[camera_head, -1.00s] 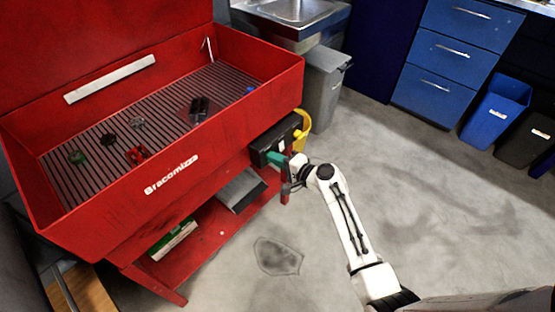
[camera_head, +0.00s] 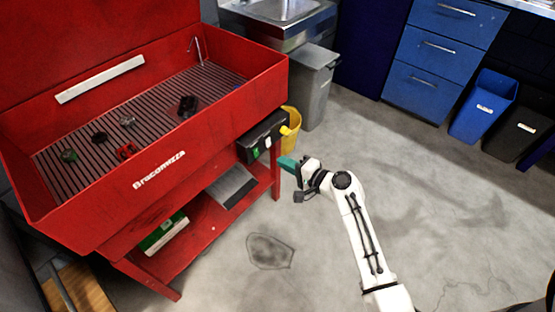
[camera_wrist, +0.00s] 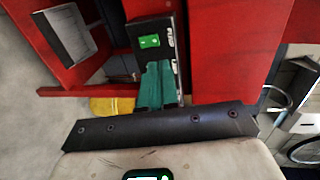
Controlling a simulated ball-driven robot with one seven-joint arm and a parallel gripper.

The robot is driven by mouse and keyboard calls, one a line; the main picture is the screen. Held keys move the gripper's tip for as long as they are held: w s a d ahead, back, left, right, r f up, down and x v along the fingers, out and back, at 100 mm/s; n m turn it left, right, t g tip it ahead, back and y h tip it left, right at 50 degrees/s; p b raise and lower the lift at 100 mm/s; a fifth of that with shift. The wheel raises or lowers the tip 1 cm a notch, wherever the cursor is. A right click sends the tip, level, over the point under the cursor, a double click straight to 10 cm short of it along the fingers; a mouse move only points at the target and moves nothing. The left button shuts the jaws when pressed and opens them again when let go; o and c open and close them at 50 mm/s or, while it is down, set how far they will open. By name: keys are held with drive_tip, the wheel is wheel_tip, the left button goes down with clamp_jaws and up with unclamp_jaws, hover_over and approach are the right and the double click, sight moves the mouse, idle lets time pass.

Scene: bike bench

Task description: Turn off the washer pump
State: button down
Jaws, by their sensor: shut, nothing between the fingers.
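The red parts washer (camera_head: 110,198) stands at the left in the head view. A black pump control box (camera_head: 246,155) is mounted on its right front corner. The box (camera_wrist: 150,22) also shows in the wrist view, with a green switch (camera_wrist: 149,41) and white lettering that seems to read PUMP. My gripper (camera_head: 282,162) is just right of the box in the head view, with a small gap between them. Its teal fingers (camera_wrist: 158,75) are shut and empty, pointing at the box. They hide the lower part of the box face in the wrist view.
The washer's lower shelf (camera_head: 205,222) holds a green-and-white box (camera_head: 165,235). The floor (camera_head: 400,160) to the right is open, up to blue drawers (camera_head: 440,75).

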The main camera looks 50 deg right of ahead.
drive_tip(key=shift+s+r, duration=0.45)
drive_tip(key=shift+s, duration=0.45)
drive_tip(key=shift+s+r, duration=0.4)
drive_tip(key=shift+s, duration=0.45)
drive_tip(key=s+a+n+g+y+p, duration=0.4)
drive_tip(key=s+a+n+g+p, duration=0.3)
drive_tip(key=a+n, duration=0.55)
drive_tip(key=s+r+n+g+h+p, duration=0.1)
drive_tip(key=s+r+n+g+h, duration=0.1)
drive_tip(key=s, duration=0.5)
drive_tip(key=s+a+r+n+g+h+p, duration=0.1)
drive_tip(key=s+r+n+g+h+p, duration=0.1)
drive_tip(key=s+r+g, duration=0.3)
drive_tip(key=s+n, duration=0.1)
drive_tip(key=s, duration=0.2)
drive_tip(key=shift+s+a+g+h, duration=0.2)
drive_tip(key=shift+a+g+h, duration=0.1)
drive_tip(key=shift+g+h, duration=0.1)
drive_tip(key=c, duration=1.8)
unclamp_jaws()
